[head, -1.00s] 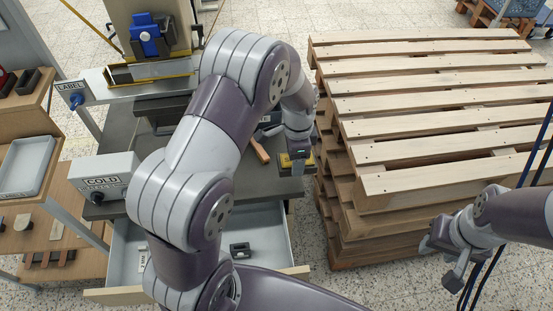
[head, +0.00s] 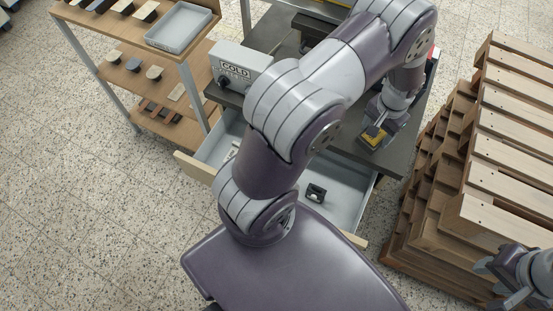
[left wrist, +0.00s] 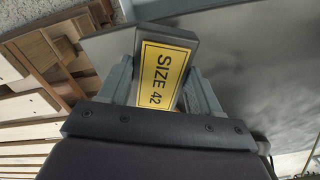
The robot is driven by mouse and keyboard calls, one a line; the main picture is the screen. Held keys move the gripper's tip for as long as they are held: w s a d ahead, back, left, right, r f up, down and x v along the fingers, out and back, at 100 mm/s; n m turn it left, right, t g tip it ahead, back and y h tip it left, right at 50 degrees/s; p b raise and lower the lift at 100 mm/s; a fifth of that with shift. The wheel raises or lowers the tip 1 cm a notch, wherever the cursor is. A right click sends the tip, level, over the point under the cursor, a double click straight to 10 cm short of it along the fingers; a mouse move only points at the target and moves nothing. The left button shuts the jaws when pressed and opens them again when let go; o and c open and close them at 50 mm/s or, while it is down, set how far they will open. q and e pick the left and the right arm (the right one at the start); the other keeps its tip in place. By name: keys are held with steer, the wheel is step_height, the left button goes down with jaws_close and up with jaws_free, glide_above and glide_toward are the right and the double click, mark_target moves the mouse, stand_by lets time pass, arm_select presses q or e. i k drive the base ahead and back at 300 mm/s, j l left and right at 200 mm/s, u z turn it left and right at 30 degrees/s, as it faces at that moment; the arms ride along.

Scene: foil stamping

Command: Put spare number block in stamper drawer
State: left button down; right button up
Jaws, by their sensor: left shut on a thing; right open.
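The number block (head: 374,137), with a yellow label, is in my left gripper (head: 377,131) at the right end of the dark table in the head view. In the left wrist view the block (left wrist: 165,72) reads "SIZE 42" and sits between both fingers, which are shut on it. I cannot tell its height above the table. The stamper drawer (head: 352,205) is pulled open below the table, and my left arm hides its middle. A small dark block (head: 316,193) lies in the drawer. My right gripper (head: 505,287) is open and empty, over the pallets at lower right.
The grey box marked COLD (head: 240,66) stands on the table's left end. A shelf with a grey tray (head: 180,27) and several small pieces is at upper left. Stacked wooden pallets (head: 505,150) stand right of the table. Floor at lower left is clear.

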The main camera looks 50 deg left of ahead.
mark_target(340, 206)
steer(key=l+u, duration=0.3)
steer(key=k+l+u, duration=0.1)
steer(key=l+u, duration=0.2)
steer(key=k+l+u, duration=0.15)
steer(key=l+u, duration=0.15)
steer(key=l, duration=0.15)
steer(key=i+l, duration=0.35)
